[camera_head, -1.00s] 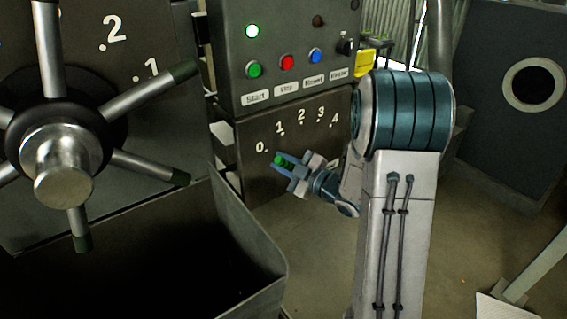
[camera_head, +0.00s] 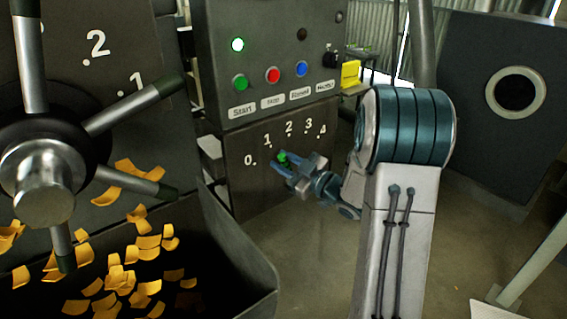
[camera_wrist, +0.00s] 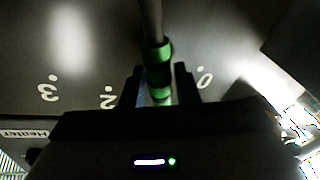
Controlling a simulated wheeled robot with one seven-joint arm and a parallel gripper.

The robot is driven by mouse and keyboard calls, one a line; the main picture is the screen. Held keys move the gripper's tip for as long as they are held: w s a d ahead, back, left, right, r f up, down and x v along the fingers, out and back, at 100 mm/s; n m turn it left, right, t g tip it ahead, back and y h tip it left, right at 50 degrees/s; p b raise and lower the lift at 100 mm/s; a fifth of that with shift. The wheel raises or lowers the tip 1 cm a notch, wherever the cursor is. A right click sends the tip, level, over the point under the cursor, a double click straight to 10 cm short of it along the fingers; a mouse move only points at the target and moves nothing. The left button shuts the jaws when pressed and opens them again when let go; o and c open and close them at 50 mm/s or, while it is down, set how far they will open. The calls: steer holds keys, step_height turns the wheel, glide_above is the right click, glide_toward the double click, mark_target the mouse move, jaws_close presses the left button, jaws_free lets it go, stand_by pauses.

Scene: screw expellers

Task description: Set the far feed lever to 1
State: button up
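The far feed lever has a green-banded grip (camera_head: 283,157) in front of the dark panel (camera_head: 236,185) marked 0 to 4 on the far machine. My gripper (camera_head: 284,163) has its fingers on both sides of this grip. In the wrist view the lever (camera_wrist: 158,75) stands between my fingers (camera_wrist: 159,88), which look closed on it with little or no gap. There the lever lies between the 2 and the 0, and the 1 is not visible, apparently hidden behind it. In the head view the grip shows right of and below the 1.
A control box (camera_head: 275,75) with a lit green lamp and several buttons sits above the scale. At left, the near machine has a spoked handwheel (camera_head: 45,185) and a dark bin (camera_head: 240,250) with yellow flakes (camera_head: 125,275). Open floor lies right of my arm.

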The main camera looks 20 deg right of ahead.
steer(key=b+v, duration=0.2)
steer(key=v, duration=1.2)
steer(key=shift+r, duration=0.1)
steer(key=w+d+r+m+g+h+p, duration=0.1)
steer(key=w+r+m+g+h+p, duration=0.2)
steer(key=m+h, duration=0.65)
steer(key=s+a+m+g+h, duration=0.1)
steer(key=s+a+g, duration=0.3)
steer(key=s, duration=0.6)
steer(key=s+a+f+m+g+h+p, duration=0.1)
steer(key=s+a+g, duration=0.4)
steer(key=s+a, duration=0.3)
steer(key=s, duration=0.2)
steer(key=shift+s+a+g, duration=0.3)
steer(key=shift+s+a, duration=0.05)
steer(key=shift+s, duration=0.05)
